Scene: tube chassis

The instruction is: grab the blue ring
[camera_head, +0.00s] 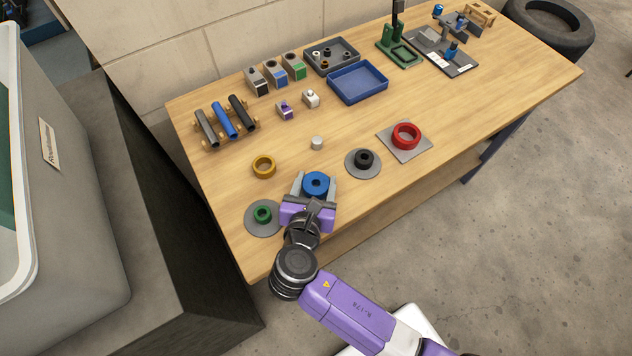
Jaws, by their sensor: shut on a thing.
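The blue ring (316,183) is a thick ring with a dark centre hole, near the front edge of the wooden table. My gripper (316,186) reaches over the table's front edge with its grey fingers on the left and right sides of the ring. The fingers are shut on the ring's outside. From this high view I cannot tell whether the ring touches the table or is held a little above it. The purple gripper body hides a bit of the table in front of the ring.
A green ring (262,214) on a grey disc lies close on the left, a yellow ring (264,167) behind it. A white cylinder (317,143) stands behind my gripper. A black ring (363,159) and a red ring (405,136) lie to the right. The back holds trays, blocks and tubes.

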